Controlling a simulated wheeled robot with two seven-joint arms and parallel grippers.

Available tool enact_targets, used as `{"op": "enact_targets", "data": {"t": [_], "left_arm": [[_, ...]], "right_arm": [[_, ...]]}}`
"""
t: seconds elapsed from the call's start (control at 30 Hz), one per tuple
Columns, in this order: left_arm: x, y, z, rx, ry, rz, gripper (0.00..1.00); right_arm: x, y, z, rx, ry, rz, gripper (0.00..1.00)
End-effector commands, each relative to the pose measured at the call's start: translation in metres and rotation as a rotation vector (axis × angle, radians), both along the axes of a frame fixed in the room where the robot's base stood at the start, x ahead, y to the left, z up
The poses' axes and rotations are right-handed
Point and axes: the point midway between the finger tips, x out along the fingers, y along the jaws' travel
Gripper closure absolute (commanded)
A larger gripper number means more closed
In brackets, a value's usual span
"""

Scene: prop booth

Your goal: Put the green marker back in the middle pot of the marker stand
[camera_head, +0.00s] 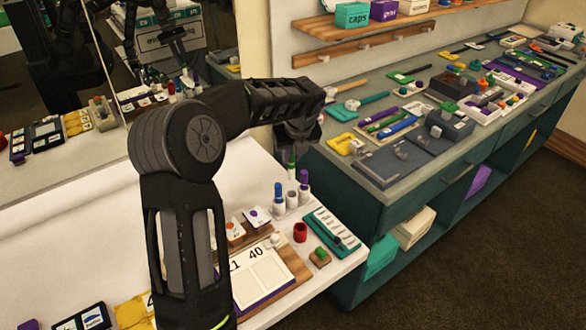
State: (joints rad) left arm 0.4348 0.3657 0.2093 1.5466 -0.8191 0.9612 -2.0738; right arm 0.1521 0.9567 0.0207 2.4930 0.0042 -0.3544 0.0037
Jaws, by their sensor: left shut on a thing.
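The marker stand (292,201) is a row of white pots near the far right corner of the white table. A blue marker (279,192) stands upright in its left pot and a purple marker (304,178) in its right pot. My left gripper (292,148) points down above the stand, shut on the green marker (292,159). The marker is upright, in line with the middle pot. Its top is hidden by the gripper, and I cannot tell whether its lower end is inside the pot. My right gripper is not in view.
A teal counter (345,178) crowded with tools stands to the right. A mirror (60,180) at left reflects the scene.

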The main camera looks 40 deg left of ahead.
Motion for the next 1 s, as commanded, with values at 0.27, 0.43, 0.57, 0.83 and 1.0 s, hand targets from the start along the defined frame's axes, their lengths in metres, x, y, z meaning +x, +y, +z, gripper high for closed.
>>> {"op": "enact_targets", "data": {"t": [0.27,0.43,0.57,0.83,1.0], "left_arm": [[-0.001,-0.001,-0.001,0.0,0.002,-0.006,1.0],[-0.001,-0.001,-0.005,0.0,0.002,-0.006,1.0],[-0.001,-0.001,-0.012,-0.001,0.002,-0.006,1.0],[-0.001,-0.001,-0.039,-0.001,0.002,-0.005,1.0],[-0.001,-0.001,-0.058,-0.001,0.002,-0.005,1.0]], "right_arm": [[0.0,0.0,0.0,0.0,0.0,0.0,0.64],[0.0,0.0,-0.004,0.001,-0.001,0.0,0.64],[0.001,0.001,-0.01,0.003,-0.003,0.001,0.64],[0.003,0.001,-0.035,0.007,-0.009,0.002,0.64],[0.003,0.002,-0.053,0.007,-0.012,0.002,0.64]]}}
